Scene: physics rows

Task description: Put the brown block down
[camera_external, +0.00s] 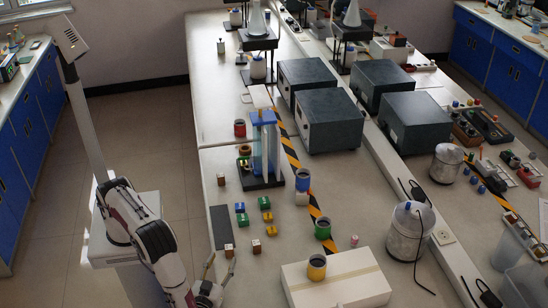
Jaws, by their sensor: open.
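My gripper (221,264) is at the bottom of the view, low over the near left part of the bench. Its two fingers are spread apart, with nothing visible held between them. A small brown block (229,251) stands on the bench just beyond the fingertips, close to the right one; I cannot tell whether they touch. A second brown block (256,246) with a pale face stands to its right, apart from the gripper. Which one the task means is not clear from the view.
Several green, blue and yellow blocks (265,203) lie farther back. A white box (322,299) stands to the right with a yellow cup (317,267) on it. A green cup (322,228) stands behind it. A dark strip (221,227) lies along the bench's left edge.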

